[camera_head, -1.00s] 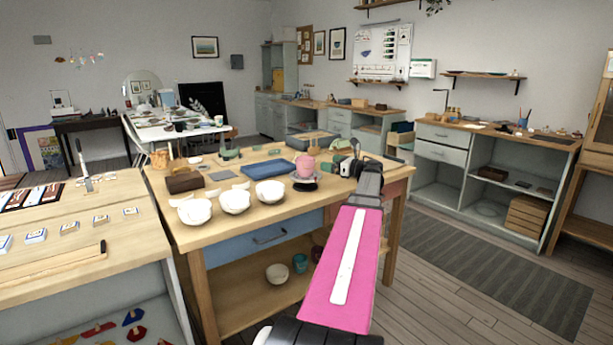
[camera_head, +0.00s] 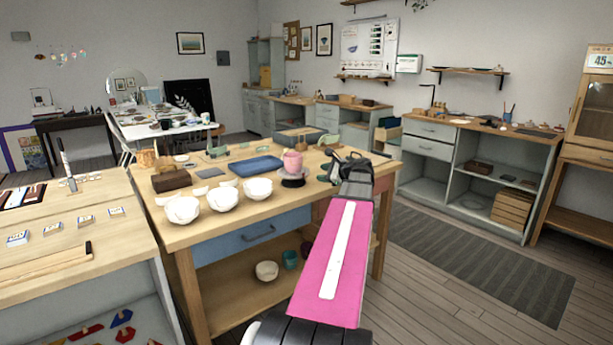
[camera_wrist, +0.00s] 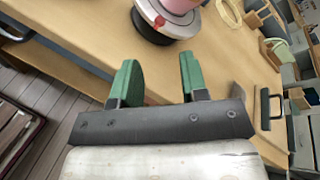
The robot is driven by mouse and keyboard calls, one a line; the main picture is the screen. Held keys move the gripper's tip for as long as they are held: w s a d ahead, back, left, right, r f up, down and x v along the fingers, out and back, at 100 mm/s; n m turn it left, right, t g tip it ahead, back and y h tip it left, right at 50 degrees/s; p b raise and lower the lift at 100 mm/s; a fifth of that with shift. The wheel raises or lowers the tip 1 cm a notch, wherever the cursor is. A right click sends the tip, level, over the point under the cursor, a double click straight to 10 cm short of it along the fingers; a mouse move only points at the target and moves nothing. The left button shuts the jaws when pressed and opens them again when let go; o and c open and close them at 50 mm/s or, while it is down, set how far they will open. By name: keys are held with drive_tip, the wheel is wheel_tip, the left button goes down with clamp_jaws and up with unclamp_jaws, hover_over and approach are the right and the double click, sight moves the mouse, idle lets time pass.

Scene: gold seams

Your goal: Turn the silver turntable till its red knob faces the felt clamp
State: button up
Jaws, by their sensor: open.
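The silver turntable (camera_wrist: 178,22) is at the top of the wrist view, on a dark round base, with its red knob (camera_wrist: 160,20) on the near left rim. A pink cup (camera_wrist: 180,4) stands on it. In the head view the turntable (camera_head: 293,182) is small at the bench's right part, under the pink cup (camera_head: 292,161). My gripper (camera_wrist: 159,76) is open and empty, its two green fingers pointing toward the turntable, apart from it. In the head view my gripper (camera_head: 329,166) is just right of the turntable. I cannot pick out the felt clamp with certainty.
White bowls (camera_head: 222,198) line the front edge of the wooden bench (camera_head: 222,228), left of the turntable. A blue tray (camera_head: 256,165) and brown box (camera_head: 170,179) lie behind. Open floor (camera_head: 425,275) lies to the right of the bench.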

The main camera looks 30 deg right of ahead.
drive_tip(key=x, duration=0.9)
drive_tip(key=shift+w, duration=0.1)
clamp_jaws()
